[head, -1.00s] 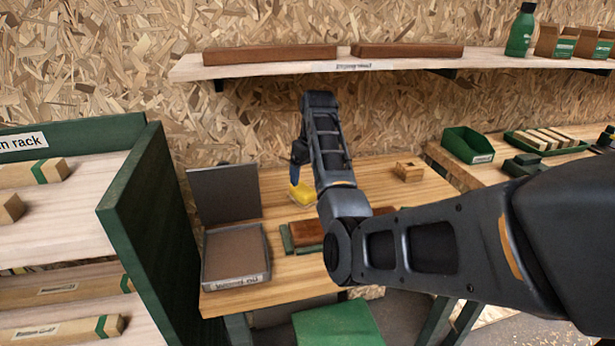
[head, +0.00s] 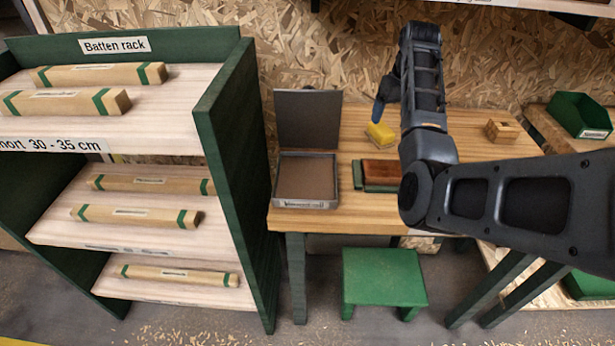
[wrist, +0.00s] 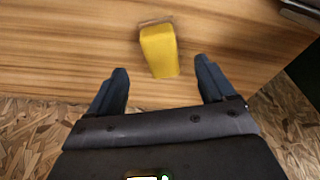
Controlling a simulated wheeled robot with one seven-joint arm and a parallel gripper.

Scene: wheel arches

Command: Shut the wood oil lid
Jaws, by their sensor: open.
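A shallow grey tin (head: 280,181) stands at the left end of the wooden table in the head view. Its dark flat lid (head: 309,118) stands open, upright along the tin's back edge. The label on the tin's front is too small to read. My gripper (head: 379,118) is open and empty, to the right of the lid and near a yellow block (head: 380,134). In the wrist view, my gripper's two fingers (wrist: 161,68) are spread wide, with the yellow block (wrist: 159,50) on the table between and beyond them. Much of the gripper is hidden by my arm in the head view.
A brown block with a green-edged piece (head: 378,172) lies right of the tin, partly behind my arm. A small wooden block (head: 502,131) stands farther right. The green batten rack (head: 238,170) rises close left of the table. A green stool (head: 384,277) stands in front.

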